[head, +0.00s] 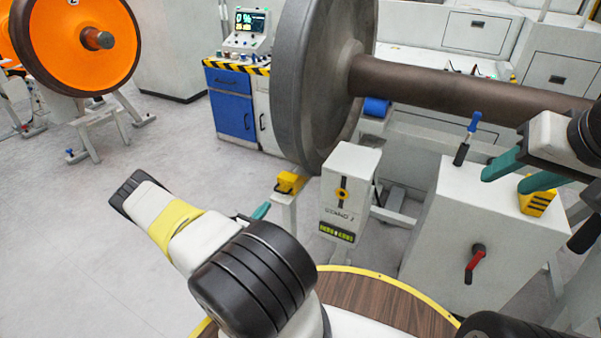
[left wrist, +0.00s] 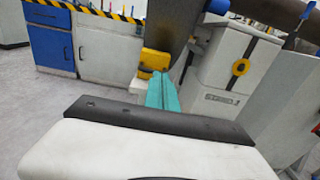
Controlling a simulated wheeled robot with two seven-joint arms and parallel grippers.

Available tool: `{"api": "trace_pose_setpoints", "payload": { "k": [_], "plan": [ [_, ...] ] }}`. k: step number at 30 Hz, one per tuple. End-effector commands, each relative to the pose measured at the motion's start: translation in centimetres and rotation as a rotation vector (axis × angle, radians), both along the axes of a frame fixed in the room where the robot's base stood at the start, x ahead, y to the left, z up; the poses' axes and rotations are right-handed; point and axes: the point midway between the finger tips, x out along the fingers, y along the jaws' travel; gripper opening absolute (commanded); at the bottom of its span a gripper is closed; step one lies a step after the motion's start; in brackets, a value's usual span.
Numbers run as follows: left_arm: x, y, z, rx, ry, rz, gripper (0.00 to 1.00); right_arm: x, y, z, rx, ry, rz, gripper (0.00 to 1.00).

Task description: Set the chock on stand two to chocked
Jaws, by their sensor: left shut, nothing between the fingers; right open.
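A yellow chock (head: 290,183) sits on a pale post beside the lower rim of the large grey wheel (head: 305,80). It also shows in the left wrist view (left wrist: 154,62), close to the wheel; I cannot tell if they touch. The white stand box (head: 348,190) next to it has a "STAND" label whose number is unclear to me. My left gripper (head: 262,211) is shut and empty, its teal fingertips (left wrist: 162,90) just short of the chock. My right gripper (head: 522,172) is open above a white cabinet (head: 475,225), near a black-striped yellow block (head: 537,197).
A brown axle (head: 450,85) runs right from the wheel. A blue-and-white console (head: 238,100) stands behind. An orange wheel (head: 80,45) is at the back left. The floor at left is clear.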

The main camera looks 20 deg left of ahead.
Motion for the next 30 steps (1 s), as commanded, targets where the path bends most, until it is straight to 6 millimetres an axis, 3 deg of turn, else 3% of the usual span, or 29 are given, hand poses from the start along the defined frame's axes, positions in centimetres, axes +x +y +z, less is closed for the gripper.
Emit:
{"api": "trace_pose_setpoints", "payload": {
  "k": [5, 21, 30],
  "plan": [
    [1.6, -0.2, 0.0, 0.001, -0.001, -0.002, 0.0, 0.0, 0.0, 0.0, 0.0, 0.0, 0.0, 0.45],
    [12.1, -1.1, 0.1, 0.002, -0.001, -0.003, 0.0, 0.0, 0.0, 0.0, 0.0, 0.0, 0.0, 0.45],
    [13.9, -1.1, 0.0, 0.0, 0.0, -0.001, 0.0, 0.0, 0.0, 0.0, 0.0, 0.0, 0.0, 0.45]
  ]
}}
